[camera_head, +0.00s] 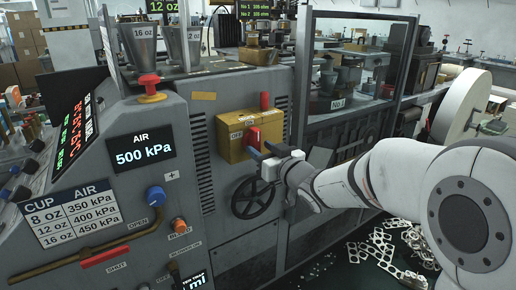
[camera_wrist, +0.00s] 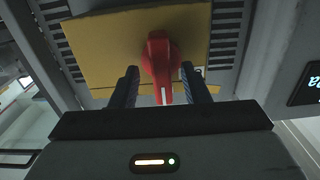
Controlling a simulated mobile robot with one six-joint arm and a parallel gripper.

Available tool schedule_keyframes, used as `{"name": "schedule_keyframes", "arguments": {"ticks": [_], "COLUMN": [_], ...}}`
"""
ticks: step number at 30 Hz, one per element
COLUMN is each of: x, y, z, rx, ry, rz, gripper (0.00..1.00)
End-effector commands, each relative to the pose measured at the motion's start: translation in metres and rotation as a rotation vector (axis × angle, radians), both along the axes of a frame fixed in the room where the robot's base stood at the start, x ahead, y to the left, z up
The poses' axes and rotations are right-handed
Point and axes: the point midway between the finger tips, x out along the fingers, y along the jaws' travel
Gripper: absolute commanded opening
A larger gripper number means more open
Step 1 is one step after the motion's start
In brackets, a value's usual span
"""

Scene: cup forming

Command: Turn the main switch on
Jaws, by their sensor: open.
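The main switch is a red rotary handle (camera_head: 253,138) on a yellow box (camera_head: 231,146) fixed to the grey machine front. In the wrist view the red handle (camera_wrist: 161,62) stands out from the yellow plate (camera_wrist: 100,45), its white-marked end pointing down in that picture. My gripper (camera_head: 262,152) is at the box, just in front of the handle. In the wrist view my gripper's two dark fingers (camera_wrist: 159,76) are open, one on each side of the handle. The right finger is very close to it; I cannot tell whether it touches. The left finger stands apart from it.
A black handwheel (camera_head: 254,198) sits just below the yellow box. On the left are a red emergency button (camera_head: 150,88), a blue knob (camera_head: 155,196), an orange reset button (camera_head: 179,225) and a red-gripped lever (camera_head: 104,256). Metal scraps (camera_head: 385,250) lie on the floor at right.

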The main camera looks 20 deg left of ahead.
Motion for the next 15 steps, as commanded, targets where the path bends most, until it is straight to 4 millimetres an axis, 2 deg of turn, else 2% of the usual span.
{"name": "schedule_keyframes", "arguments": {"ticks": [3,9,15], "x": [-0.014,-0.033,-0.04], "y": [-0.018,-0.04,-0.047], "z": [0.001,0.0,-0.001], "rx": [0.0,-0.001,-0.001], "ry": [0.0,0.001,0.001], "rz": [-0.002,-0.002,0.0], "gripper": [0.42,0.42,0.42]}}
